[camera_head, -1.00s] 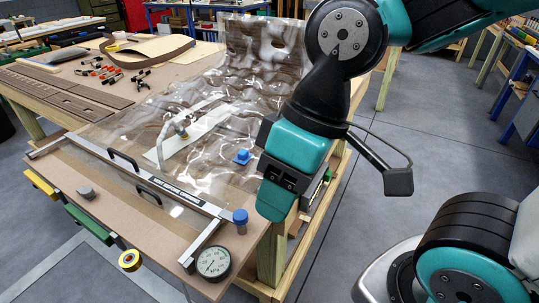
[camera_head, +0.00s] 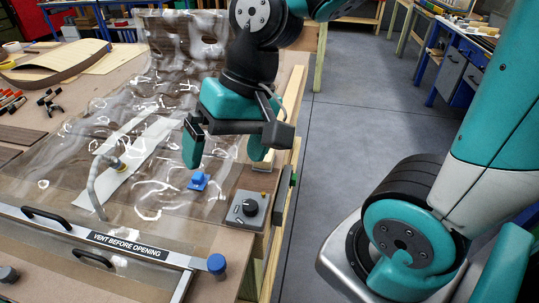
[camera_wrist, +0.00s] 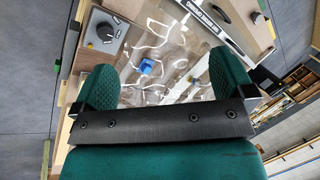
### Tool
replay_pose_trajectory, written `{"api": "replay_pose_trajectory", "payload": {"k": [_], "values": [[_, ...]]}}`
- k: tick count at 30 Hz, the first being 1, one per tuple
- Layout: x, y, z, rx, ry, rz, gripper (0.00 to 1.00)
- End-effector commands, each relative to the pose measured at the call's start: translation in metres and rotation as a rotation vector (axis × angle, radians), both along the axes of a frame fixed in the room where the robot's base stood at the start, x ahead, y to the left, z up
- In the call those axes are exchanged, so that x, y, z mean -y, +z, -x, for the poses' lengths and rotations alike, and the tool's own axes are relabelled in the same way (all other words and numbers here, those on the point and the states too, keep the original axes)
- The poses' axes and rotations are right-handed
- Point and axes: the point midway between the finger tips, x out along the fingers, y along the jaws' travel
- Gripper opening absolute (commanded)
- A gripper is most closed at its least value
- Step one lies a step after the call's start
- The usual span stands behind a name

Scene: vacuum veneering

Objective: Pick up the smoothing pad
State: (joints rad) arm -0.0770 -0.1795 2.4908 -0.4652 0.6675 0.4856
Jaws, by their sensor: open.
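A small blue block with a raised grip, which looks like the smoothing pad (camera_head: 198,181), rests on the clear wrinkled film (camera_head: 150,195) near the table's right side. My gripper (camera_head: 223,162) is open and empty, pointing down above the film. In the head view its fingers are spread, one above the blue pad and one to its right. In the wrist view the pad (camera_wrist: 146,66) shows between the spread fingers of my gripper (camera_wrist: 162,72), beyond them and apart from both.
A grey control box with a black dial (camera_head: 250,207) stands to the right of the pad. A hose (camera_head: 100,183) and pale strip lie to the left. A framed bar with black handles (camera_head: 120,247) crosses the front. A blue knob (camera_head: 216,263) stands at its right end.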

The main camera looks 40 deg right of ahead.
Motion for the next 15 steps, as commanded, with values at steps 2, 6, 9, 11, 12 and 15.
{"api": "replay_pose_trajectory", "payload": {"k": [2, 6, 9, 11, 12, 15], "values": [[0.030, -0.007, -0.032, -0.098, -0.369, -0.028, 1.00], [0.093, -0.023, -0.077, -0.275, -1.047, -0.113, 1.00], [0.139, -0.035, -0.097, -0.387, -1.474, -0.190, 1.00], [0.165, -0.042, -0.104, -0.444, -1.690, -0.237, 1.00], [0.180, -0.047, -0.107, -0.477, -1.814, -0.266, 1.00], [0.210, -0.055, -0.111, -0.542, -2.052, -0.330, 1.00]]}}
